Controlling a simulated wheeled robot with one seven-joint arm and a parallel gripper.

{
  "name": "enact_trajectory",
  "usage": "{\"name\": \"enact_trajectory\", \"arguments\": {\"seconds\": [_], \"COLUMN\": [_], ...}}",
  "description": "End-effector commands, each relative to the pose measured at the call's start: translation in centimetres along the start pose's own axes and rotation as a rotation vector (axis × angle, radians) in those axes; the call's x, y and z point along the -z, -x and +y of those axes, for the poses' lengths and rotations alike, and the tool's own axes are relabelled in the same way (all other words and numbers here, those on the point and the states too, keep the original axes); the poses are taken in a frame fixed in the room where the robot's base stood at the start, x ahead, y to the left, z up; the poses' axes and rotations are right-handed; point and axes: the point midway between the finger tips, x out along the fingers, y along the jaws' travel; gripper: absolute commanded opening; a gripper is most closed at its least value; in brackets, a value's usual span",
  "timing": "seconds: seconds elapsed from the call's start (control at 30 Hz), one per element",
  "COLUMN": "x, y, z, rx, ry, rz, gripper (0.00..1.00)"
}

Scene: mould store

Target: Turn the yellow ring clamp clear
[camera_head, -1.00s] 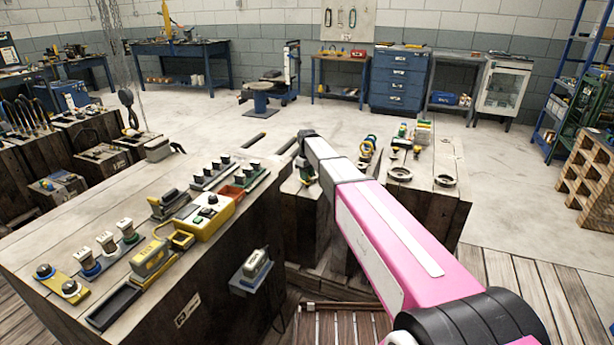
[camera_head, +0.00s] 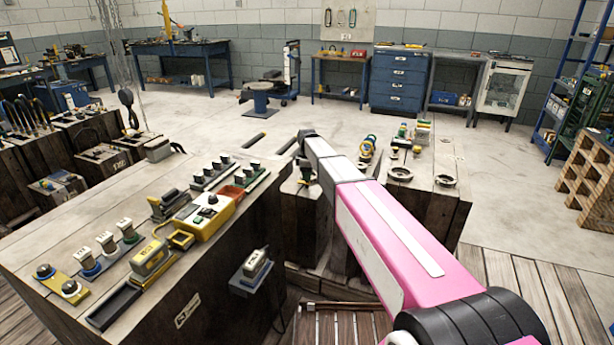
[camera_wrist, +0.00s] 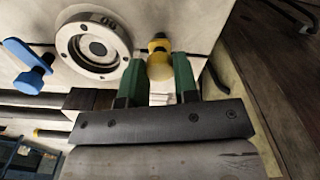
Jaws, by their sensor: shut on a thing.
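In the wrist view, a yellow clamp (camera_wrist: 158,66) with a rounded knob stands beside a pale metal ring (camera_wrist: 72,43) marked with dark digits. My gripper (camera_wrist: 158,74) has two green fingers, one on each side of the yellow clamp, and is shut on it. The fingers cover part of its sides, and its lower part is hard to make out. A blue clamp (camera_wrist: 34,66) with a lever arm sits at the other side of the ring, apart from my gripper. In the head view, my pink and grey arm reaches forward and the clamp cannot be clearly told.
A wooden bench (camera_head: 60,235) at left holds several small devices and a yellow box (camera_head: 205,222). A wooden block (camera_head: 447,212) right of my arm carries loose rings (camera_head: 445,181). A blue drawer cabinet (camera_head: 397,80) stands behind.

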Motion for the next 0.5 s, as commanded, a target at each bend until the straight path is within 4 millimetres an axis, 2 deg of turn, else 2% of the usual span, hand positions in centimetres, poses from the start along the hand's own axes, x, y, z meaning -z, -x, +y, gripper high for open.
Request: {"name": "enact_trajectory", "arguments": {"seconds": [0.47, 0.5], "x": [0.03, 0.03], "y": [0.07, 0.07], "z": [0.03, 0.03], "rx": [-0.001, -0.001], "ry": [0.015, 0.014], "rz": [0.001, 0.001], "gripper": [0.04, 0.35]}}
